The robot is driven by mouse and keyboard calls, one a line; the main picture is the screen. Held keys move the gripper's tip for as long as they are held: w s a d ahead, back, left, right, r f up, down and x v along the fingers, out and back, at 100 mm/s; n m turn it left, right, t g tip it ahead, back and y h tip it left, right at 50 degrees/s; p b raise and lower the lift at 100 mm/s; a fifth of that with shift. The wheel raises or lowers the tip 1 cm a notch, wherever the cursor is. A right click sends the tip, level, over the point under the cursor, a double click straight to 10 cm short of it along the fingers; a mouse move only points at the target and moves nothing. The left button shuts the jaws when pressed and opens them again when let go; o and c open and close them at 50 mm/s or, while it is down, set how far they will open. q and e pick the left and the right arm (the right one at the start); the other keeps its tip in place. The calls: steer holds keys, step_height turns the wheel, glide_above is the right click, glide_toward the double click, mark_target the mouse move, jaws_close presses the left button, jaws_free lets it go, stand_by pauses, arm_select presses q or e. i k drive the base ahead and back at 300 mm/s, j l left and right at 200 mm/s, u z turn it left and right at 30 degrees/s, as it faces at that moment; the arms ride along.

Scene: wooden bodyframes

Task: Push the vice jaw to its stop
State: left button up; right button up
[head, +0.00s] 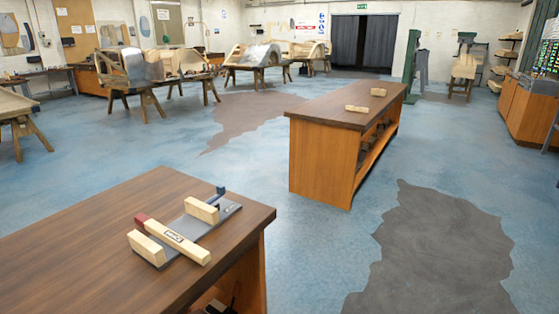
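A small vice lies on the near wooden bench in the head view, with a flat grey base (228,211). One pale wooden jaw block (146,247) sits at its near left end. Another pale wooden block (202,209) stands towards its far right end, beside a small blue part (221,191). A longer pale wooden bar (175,242) with a dark label and a red end (141,220) lies across the base between the two blocks, close to the near left one. I cannot tell which block is the moving jaw. Neither of my grippers is in view.
The near bench (80,240) has bare top to the left and behind the vice. A second bench (320,109) with two small wooden blocks stands further off. Open blue floor (250,170) with dark patches lies between them. Wooden frames on trestles stand at the back left.

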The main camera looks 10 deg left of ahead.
mark_target(208, 214)
steer(key=i+l, duration=0.25)
steer(key=i+l+u, duration=0.4)
steer(key=i+l, duration=0.25)
steer(key=u, duration=1.15)
